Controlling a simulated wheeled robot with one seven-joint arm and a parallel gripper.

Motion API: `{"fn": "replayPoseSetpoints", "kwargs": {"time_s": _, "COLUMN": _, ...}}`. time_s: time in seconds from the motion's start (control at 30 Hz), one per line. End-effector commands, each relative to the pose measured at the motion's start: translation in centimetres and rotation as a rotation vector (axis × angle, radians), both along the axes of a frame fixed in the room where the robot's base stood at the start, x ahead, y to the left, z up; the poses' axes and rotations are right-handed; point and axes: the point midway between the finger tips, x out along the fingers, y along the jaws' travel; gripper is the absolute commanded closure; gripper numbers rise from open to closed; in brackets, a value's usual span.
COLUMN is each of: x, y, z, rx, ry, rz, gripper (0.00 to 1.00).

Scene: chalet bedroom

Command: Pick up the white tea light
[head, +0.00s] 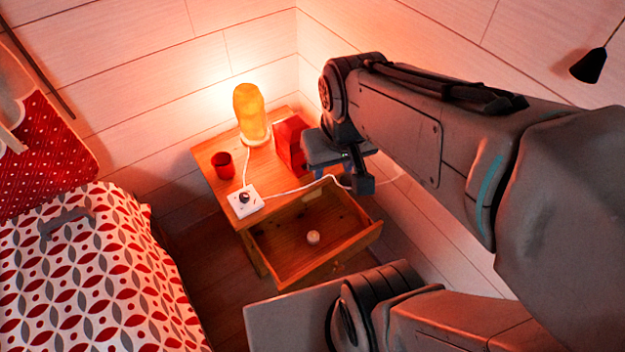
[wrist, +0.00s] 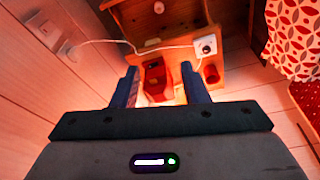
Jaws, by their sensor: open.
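The white tea light (head: 313,238) is a small pale disc lying in the open drawer (head: 270,248) of the wooden nightstand (head: 212,160). In the wrist view the tea light (wrist: 158,7) is at the top edge, beyond the fingertips. My gripper (wrist: 160,82) is open, its two dark fingers apart with nothing held between them. In the head view my gripper is partly hidden by its own wrist, behind and above the drawer, apart from the tea light.
On the nightstand top stand a glowing orange lamp (head: 250,112), a red box (head: 289,143), a red cup (head: 223,164) and a white dimmer (head: 245,200). A white cord (head: 300,189) crosses near the drawer's back. A patterned bed (head: 85,270) is at left; walls are close behind.

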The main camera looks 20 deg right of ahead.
Motion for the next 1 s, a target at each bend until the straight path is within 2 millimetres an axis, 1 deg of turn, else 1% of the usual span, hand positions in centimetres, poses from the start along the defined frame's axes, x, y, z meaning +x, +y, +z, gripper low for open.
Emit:
{"fn": "replayPoseSetpoints", "kwargs": {"time_s": 0.03, "x": 0.3, "y": -0.2, "z": -1.3, "rx": -0.012, "ry": 0.007, "rz": 0.038, "gripper": 0.59}}
{"fn": "replayPoseSetpoints", "kwargs": {"time_s": 0.07, "x": 0.6, "y": -0.2, "z": -2.0, "rx": -0.021, "ry": 0.012, "rz": 0.073, "gripper": 0.59}}
{"fn": "replayPoseSetpoints", "kwargs": {"time_s": 0.17, "x": 1.7, "y": -0.1, "z": -5.0, "rx": -0.066, "ry": 0.035, "rz": 0.239, "gripper": 0.59}}
{"fn": "replayPoseSetpoints", "kwargs": {"time_s": 0.3, "x": 3.8, "y": -0.2, "z": -10.0, "rx": -0.137, "ry": 0.074, "rz": 0.542, "gripper": 0.59}}
{"fn": "replayPoseSetpoints", "kwargs": {"time_s": 0.37, "x": 4.7, "y": -0.3, "z": -12.1, "rx": -0.163, "ry": 0.091, "rz": 0.677, "gripper": 0.59}}
{"fn": "replayPoseSetpoints", "kwargs": {"time_s": 0.4, "x": 5.3, "y": -0.3, "z": -13.6, "rx": -0.180, "ry": 0.102, "rz": 0.768, "gripper": 0.59}}
{"fn": "replayPoseSetpoints", "kwargs": {"time_s": 0.47, "x": 6.2, "y": -0.4, "z": -15.8, "rx": -0.202, "ry": 0.116, "rz": 0.905, "gripper": 0.59}}
{"fn": "replayPoseSetpoints", "kwargs": {"time_s": 0.5, "x": 6.8, "y": -0.5, "z": -17.3, "rx": -0.214, "ry": 0.127, "rz": 0.994, "gripper": 0.59}}
{"fn": "replayPoseSetpoints", "kwargs": {"time_s": 0.57, "x": 7.6, "y": -0.5, "z": -19.6, "rx": -0.230, "ry": 0.139, "rz": 1.133, "gripper": 0.59}}
{"fn": "replayPoseSetpoints", "kwargs": {"time_s": 0.6, "x": 8.2, "y": -0.5, "z": -21.2, "rx": -0.240, "ry": 0.145, "rz": 1.226, "gripper": 0.59}}
{"fn": "replayPoseSetpoints", "kwargs": {"time_s": 0.77, "x": 10.3, "y": -0.5, "z": -27.6, "rx": -0.265, "ry": 0.165, "rz": 1.594, "gripper": 0.59}}
{"fn": "replayPoseSetpoints", "kwargs": {"time_s": 0.8, "x": 10.8, "y": -0.5, "z": -29.2, "rx": -0.269, "ry": 0.166, "rz": 1.686, "gripper": 0.59}}
{"fn": "replayPoseSetpoints", "kwargs": {"time_s": 0.9, "x": 11.9, "y": -0.5, "z": -32.9, "rx": -0.274, "ry": 0.163, "rz": 1.897, "gripper": 0.59}}
{"fn": "replayPoseSetpoints", "kwargs": {"time_s": 1.0, "x": 12.8, "y": -0.5, "z": -35.9, "rx": -0.276, "ry": 0.153, "rz": 2.074, "gripper": 0.59}}
